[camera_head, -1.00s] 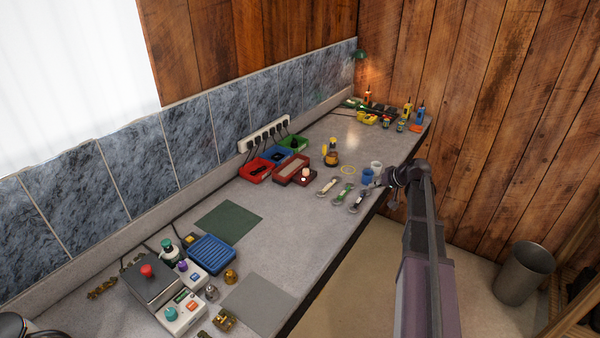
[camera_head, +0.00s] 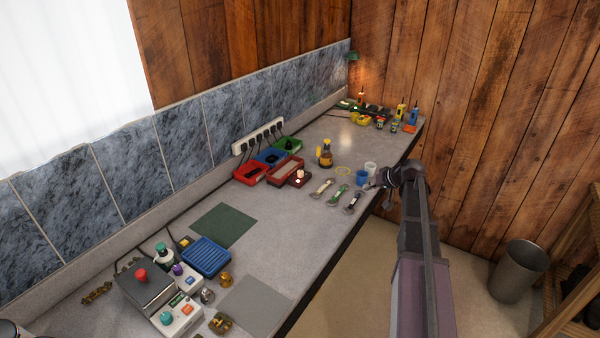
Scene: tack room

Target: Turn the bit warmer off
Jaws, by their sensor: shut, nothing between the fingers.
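I cannot tell for certain which device is the bit warmer. At the lower left of the bench stand a dark box with a red knob (camera_head: 144,283), a pale control box (camera_head: 177,316) with a teal knob and an orange button, and a small pale box with a purple knob (camera_head: 185,277). A blue ridged pad (camera_head: 206,257) lies behind them, beside a small yellow-topped switch box (camera_head: 185,242). My gripper (camera_head: 375,184) is shut and empty, small in view at the bench's right edge near the blue cup, far from these devices.
A blue cup (camera_head: 361,178), a white cup (camera_head: 370,168) and several spanner-like tools (camera_head: 339,194) are close to my gripper. Red, blue and green trays stand under a power strip (camera_head: 258,138). A green mat (camera_head: 223,225) lies mid-bench. A metal bin (camera_head: 518,271) stands on the floor.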

